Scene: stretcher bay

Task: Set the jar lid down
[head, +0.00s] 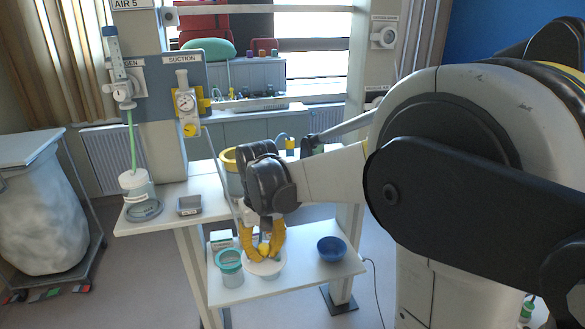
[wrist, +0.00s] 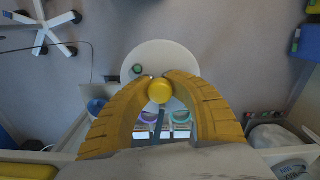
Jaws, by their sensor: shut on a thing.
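The jar lid (head: 264,268) is a white disc with a yellow knob, over the low white table in the head view. In the wrist view the lid (wrist: 160,55) is a wide pale disc and its yellow knob (wrist: 160,91) sits between my fingertips. My gripper (head: 263,252) points down with its yellow fingers shut on the knob; the wrist view shows the fingertips (wrist: 160,84) at either side of it. A clear jar with a teal rim (head: 230,262) stands just left of the lid. I cannot tell whether the lid touches anything beneath it.
The low white table (head: 310,275) has a blue bowl (head: 331,248) at its right. A higher shelf (head: 170,205) behind left holds a grey tray (head: 189,205) and a white canister (head: 137,188). Some bare tabletop lies between lid and bowl.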

